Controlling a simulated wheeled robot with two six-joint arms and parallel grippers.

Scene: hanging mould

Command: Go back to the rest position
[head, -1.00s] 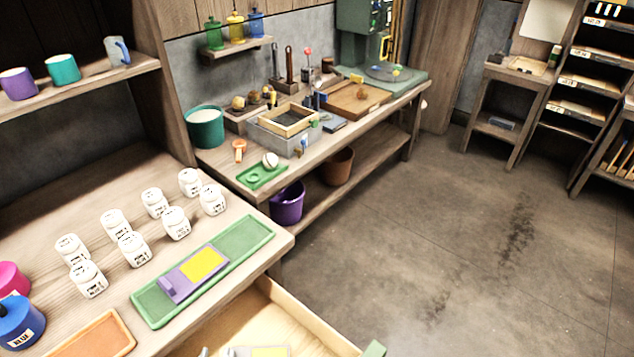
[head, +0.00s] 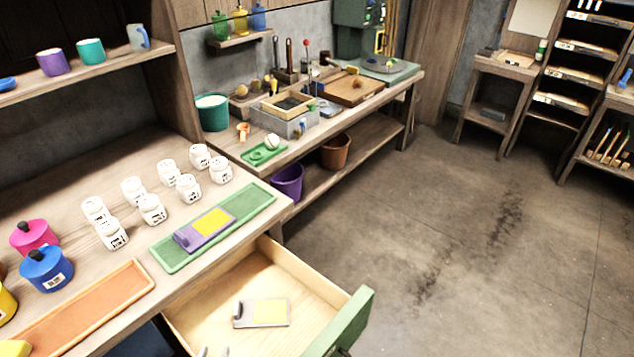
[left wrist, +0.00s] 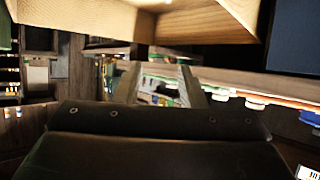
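My left gripper (head: 214,352) barely shows at the bottom edge of the head view, as two pale fingertips in front of the drawer. In the left wrist view its two fingers (left wrist: 160,85) stand apart with nothing between them. The wooden drawer (head: 305,277) with a green front (head: 345,325) is pulled open. A grey and yellow block (head: 268,312) lies flat in it. My right gripper is in neither view.
Above the drawer, the bench holds a green tray (head: 262,200) with a purple and yellow block (head: 205,229), several white jars (head: 152,208), coloured pots (head: 46,268) and an orange tray (head: 125,285). A workbench (head: 350,122) stands behind. The floor (head: 450,240) at right is clear.

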